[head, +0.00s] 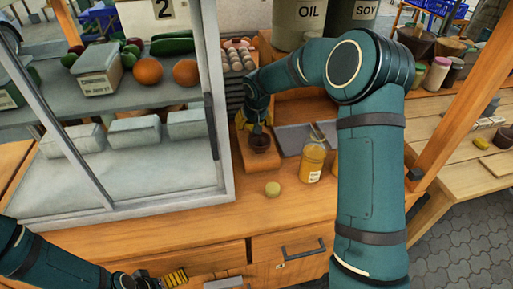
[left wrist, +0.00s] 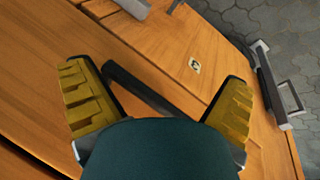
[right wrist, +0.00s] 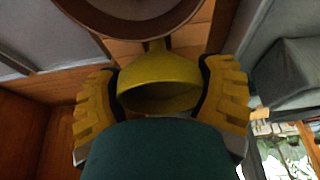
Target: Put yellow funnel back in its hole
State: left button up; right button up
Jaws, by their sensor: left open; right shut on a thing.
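The yellow funnel (right wrist: 160,82) sits between the two yellow finger pads of my right gripper (right wrist: 160,95), which is shut on it. Its wide mouth faces the wrist camera and its narrow stem points away. The mortar's round rim (right wrist: 130,22) crosses the top of the right wrist view, beyond the funnel. I cannot make out the funnel's hole. My left gripper (left wrist: 155,78) is open and empty, low by the drawer fronts.
The mortar stands on a wooden block (head: 262,160). A grey tray (head: 292,138), a yellow jar (head: 312,162) and a round lid (head: 272,189) are to its right and front. A glass display case (head: 215,100) stands close on the left. The counter front (head: 225,215) is clear.

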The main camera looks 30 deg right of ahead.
jog(key=shift+f, duration=0.7)
dwell(0.4)
jog(key=o, duration=0.9)
jog(key=shift+r, duration=0.1)
jog(key=v, duration=1.2)
